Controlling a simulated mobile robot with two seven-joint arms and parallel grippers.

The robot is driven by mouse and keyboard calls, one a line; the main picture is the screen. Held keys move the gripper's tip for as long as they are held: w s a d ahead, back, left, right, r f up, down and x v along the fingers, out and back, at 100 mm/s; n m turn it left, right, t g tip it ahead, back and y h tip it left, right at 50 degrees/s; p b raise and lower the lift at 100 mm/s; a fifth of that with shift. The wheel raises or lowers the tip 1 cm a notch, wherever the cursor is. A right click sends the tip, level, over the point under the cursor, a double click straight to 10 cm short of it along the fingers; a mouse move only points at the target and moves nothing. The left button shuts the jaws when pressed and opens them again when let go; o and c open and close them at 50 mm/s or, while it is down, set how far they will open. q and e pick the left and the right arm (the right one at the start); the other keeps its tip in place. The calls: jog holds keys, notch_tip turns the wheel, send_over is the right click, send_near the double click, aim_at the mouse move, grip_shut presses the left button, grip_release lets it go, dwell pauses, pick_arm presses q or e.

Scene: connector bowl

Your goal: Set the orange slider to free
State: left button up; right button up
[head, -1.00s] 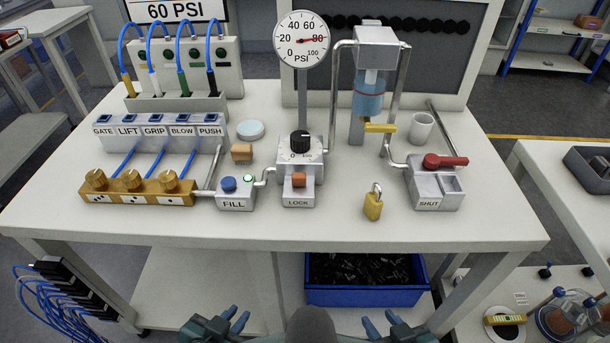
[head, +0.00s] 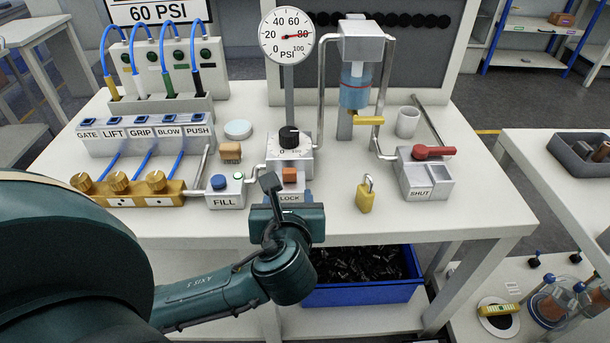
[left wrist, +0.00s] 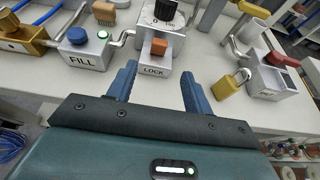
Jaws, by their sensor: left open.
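The orange slider (head: 290,175) is a small block on the grey regulator unit under the black knob (head: 288,138). The plate in front of it reads LOCK. In the left wrist view the orange slider (left wrist: 159,47) sits just behind that word, beyond and between my fingers. My left gripper (head: 289,192) is in front of the unit, near the bench's front edge, open with nothing between its fingers. In the left wrist view its two blue fingers (left wrist: 158,76) point toward the LOCK plate. The arm hides part of the unit's lower front. My right gripper is out of view.
The blue FILL button (head: 218,182) and brass valves (head: 118,183) stand left of the unit. A gold padlock (head: 365,195) and the red-handled SHUT box (head: 427,175) stand right. The gauge (head: 286,35) reads near 80. A blue bin (head: 365,291) sits below.

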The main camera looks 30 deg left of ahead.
aim_at(289, 174)
pick_arm(q)
jog(key=b+x, duration=0.1)
jog(key=x, duration=1.1)
jog(key=shift+w+a+f, duration=0.1)
jog(key=shift+f, duration=0.15)
jog(key=shift+c, duration=0.2)
grip_shut()
